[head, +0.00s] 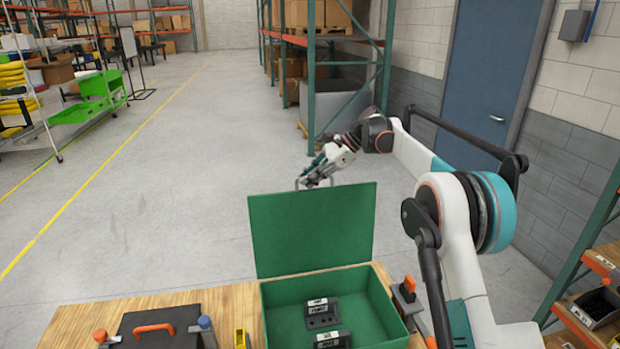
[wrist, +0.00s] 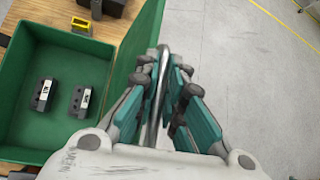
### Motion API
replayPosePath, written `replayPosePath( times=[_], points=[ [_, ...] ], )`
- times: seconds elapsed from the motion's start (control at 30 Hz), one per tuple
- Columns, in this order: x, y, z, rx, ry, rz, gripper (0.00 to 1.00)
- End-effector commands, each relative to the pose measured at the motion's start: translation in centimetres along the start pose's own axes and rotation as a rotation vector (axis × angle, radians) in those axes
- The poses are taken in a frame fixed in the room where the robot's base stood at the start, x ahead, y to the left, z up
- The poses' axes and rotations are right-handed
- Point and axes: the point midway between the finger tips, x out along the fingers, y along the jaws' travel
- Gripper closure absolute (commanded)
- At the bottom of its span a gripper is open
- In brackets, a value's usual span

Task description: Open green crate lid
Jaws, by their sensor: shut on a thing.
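The green crate (head: 283,305) stands on the wooden table, also at the left of the wrist view (wrist: 60,140). Its flat green lid (head: 313,228) stands nearly upright along the crate's far edge, so the crate is open on top. Two dark blocks with pale labels, a far one (head: 321,312) and a near one (head: 332,340), lie inside. My gripper (head: 312,176) is behind the lid's upper edge, shut on the metal lid handle (wrist: 153,110). The wrist view shows the handle bar between my gripper's teal fingers (wrist: 172,70). The lid partly hides the handle in the head view.
The wooden table (head: 75,322) holds a black case with an orange handle (head: 153,329) and a yellow piece (head: 241,338) left of the crate. An orange-and-black item (head: 408,291) is at its right. Bare floor lies beyond the lid. Shelving stands at right.

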Motion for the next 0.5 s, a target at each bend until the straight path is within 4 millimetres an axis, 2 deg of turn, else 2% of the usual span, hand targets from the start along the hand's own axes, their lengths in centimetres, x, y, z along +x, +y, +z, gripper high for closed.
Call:
replayPosePath(
  times=[0.07, 0.1, 0.2, 0.5],
  points=[
    [0.12, 0.06, -0.27, 0.000, 0.004, 0.001, 1.00],
    [0.12, 0.06, -0.27, 0.000, 0.004, 0.001, 0.89],
    [0.12, 0.06, -0.27, 0.000, 0.004, 0.002, 0.70],
    [0.05, 0.05, -0.19, 0.001, 0.003, 0.001, 0.70]
  ],
)
